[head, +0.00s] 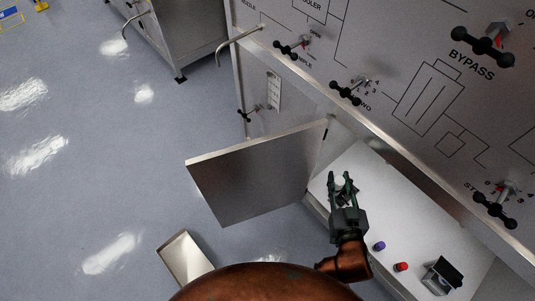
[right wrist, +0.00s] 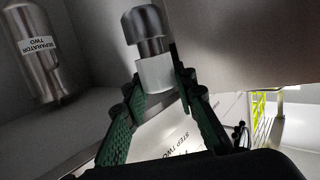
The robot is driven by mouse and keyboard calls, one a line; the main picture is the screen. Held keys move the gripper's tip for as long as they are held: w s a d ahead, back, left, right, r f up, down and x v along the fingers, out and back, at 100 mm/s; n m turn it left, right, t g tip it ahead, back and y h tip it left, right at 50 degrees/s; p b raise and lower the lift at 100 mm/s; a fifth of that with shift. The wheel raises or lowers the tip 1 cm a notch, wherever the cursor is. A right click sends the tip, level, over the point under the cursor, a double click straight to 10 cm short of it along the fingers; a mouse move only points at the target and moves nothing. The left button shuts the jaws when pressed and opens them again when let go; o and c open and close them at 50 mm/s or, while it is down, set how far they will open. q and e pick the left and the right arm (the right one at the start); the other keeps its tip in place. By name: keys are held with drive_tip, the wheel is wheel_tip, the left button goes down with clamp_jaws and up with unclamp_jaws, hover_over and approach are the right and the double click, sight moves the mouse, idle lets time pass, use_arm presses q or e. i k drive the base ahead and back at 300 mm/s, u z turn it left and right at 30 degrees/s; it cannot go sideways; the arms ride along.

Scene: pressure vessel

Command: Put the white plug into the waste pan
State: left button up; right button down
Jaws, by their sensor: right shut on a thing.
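The white plug (right wrist: 155,73) is between the green fingertips of my right gripper in the right wrist view. A grey metal piece with a wider rounded top sits directly against it; I cannot tell whether the two are one part. My right gripper (head: 343,177) is shut on the white plug, over the white shelf inside the open cabinet in the head view. An open, light metal pan (head: 186,259), which looks like the waste pan, lies on the floor at lower left, well left of the gripper. My left gripper is not in view.
An open cabinet door (head: 255,174) stands between the gripper and the open floor. A purple cap (head: 379,246), a red cap (head: 401,267) and a dark box (head: 442,276) stand on the shelf. A metal vessel marked SEPARATOR TWO (right wrist: 36,50) is beside the gripper.

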sight(186, 260)
drive_tip(key=z, duration=0.5)
drive_tip(key=k, duration=1.15)
drive_tip(key=u, duration=1.8)
drive_tip(key=i, duration=0.5)
drive_tip(key=u, duration=0.05)
